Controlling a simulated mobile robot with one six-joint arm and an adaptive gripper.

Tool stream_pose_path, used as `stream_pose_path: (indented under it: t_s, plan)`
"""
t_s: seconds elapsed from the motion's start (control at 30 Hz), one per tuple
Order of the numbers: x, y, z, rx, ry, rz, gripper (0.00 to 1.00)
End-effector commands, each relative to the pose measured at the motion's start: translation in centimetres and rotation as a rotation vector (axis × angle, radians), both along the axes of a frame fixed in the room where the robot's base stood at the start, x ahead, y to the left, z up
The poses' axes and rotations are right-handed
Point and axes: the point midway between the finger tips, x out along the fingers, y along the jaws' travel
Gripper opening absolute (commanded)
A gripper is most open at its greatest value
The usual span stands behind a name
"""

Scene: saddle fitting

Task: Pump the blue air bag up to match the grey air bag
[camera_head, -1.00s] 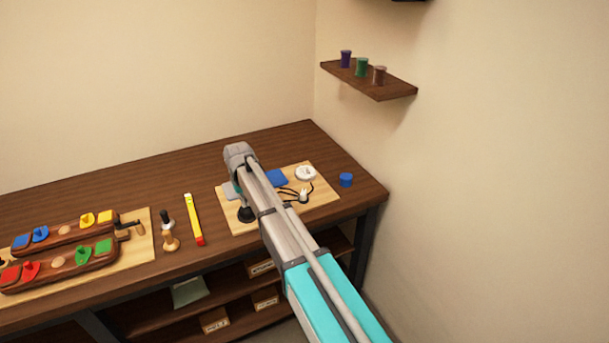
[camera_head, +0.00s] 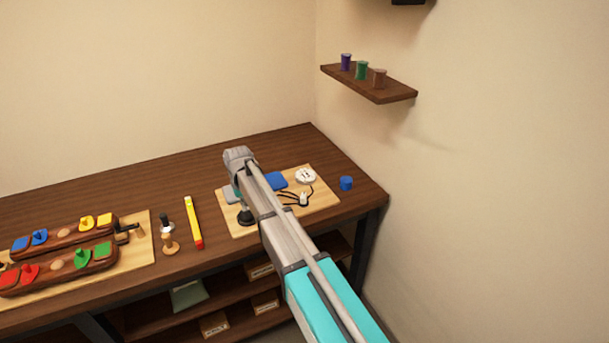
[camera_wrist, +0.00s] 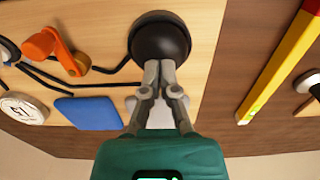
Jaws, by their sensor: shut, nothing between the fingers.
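The blue air bag (camera_head: 277,180) lies flat on the pale board, right of my arm in the head view; it also shows in the wrist view (camera_wrist: 88,113). The grey air bag (camera_head: 231,194) shows only in part, left of my arm. A black rubber pump bulb (camera_wrist: 160,42) sits on the board with black tubing leading off it; its lower part shows in the head view (camera_head: 245,216). My gripper (camera_wrist: 160,64) is shut and empty, its fingertips at the bulb's edge in the picture, seemingly on or just above it. My arm hides it in the head view.
An orange lever (camera_wrist: 55,48) sits on the tubing near the bulb. A white round gauge (camera_head: 306,176) is on the board and a blue cylinder (camera_head: 346,183) stands right of it.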

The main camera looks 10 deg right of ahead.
Motion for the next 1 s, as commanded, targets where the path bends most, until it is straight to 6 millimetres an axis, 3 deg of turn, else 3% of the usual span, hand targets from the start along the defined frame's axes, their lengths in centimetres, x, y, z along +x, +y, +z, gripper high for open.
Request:
stream_pose_path:
  t_s: [0.6, 1.0]
  plan:
    - [0.0, 0.0, 3.2, 0.0, 0.0, 0.0, 0.0]
    - [0.0, 0.0, 3.3, 0.0, 0.0, 0.0, 0.0]
